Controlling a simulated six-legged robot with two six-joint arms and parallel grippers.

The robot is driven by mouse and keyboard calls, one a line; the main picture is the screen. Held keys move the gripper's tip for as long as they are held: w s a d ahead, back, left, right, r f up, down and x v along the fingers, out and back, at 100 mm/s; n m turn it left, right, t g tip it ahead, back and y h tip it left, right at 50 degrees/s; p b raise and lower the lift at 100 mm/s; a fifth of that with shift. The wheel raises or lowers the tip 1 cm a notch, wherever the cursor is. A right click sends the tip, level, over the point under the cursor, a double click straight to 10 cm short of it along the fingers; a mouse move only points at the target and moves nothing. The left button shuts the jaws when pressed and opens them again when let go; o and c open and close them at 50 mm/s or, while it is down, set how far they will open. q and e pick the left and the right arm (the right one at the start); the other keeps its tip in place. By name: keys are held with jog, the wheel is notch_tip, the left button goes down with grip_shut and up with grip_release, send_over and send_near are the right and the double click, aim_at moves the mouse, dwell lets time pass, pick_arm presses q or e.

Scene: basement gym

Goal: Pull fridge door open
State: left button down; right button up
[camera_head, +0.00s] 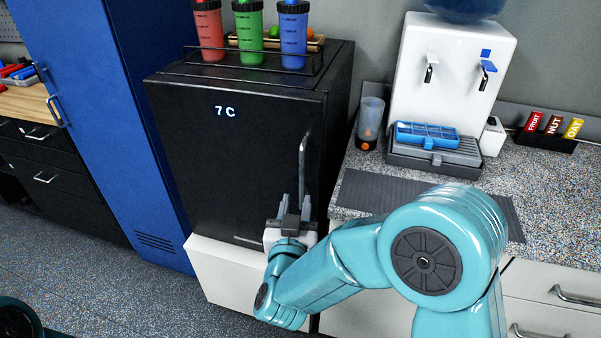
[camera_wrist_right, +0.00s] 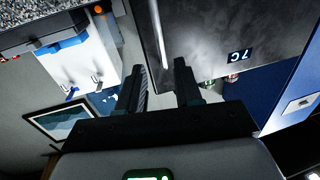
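The black fridge (camera_head: 235,150) stands in the middle of the head view with its door shut; its display reads 7 C. A silver vertical handle (camera_head: 303,160) runs along the door's right side. My right gripper (camera_head: 293,205) is at the handle's lower end, in front of the door. In the right wrist view its two dark fingers (camera_wrist_right: 160,68) are apart, and the handle (camera_wrist_right: 157,30) shows in line with the gap between them. I cannot tell whether the fingers touch the handle. The left gripper is not in view.
Red, green and blue bottles (camera_head: 250,30) stand in a rack on the fridge. A blue locker (camera_head: 105,100) is at the left. The counter (camera_head: 550,210) at the right holds a water dispenser (camera_head: 445,80) and a clear tumbler (camera_head: 369,120). Free floor (camera_head: 90,260) lies at the lower left.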

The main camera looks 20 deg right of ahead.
aim_at(301, 172)
jog(key=p+x, duration=0.1)
jog(key=x, duration=1.1)
jog(key=shift+w+d+f, duration=0.1)
jog(key=shift+w+f, duration=0.05)
jog(key=shift+w, duration=0.15)
grip_shut()
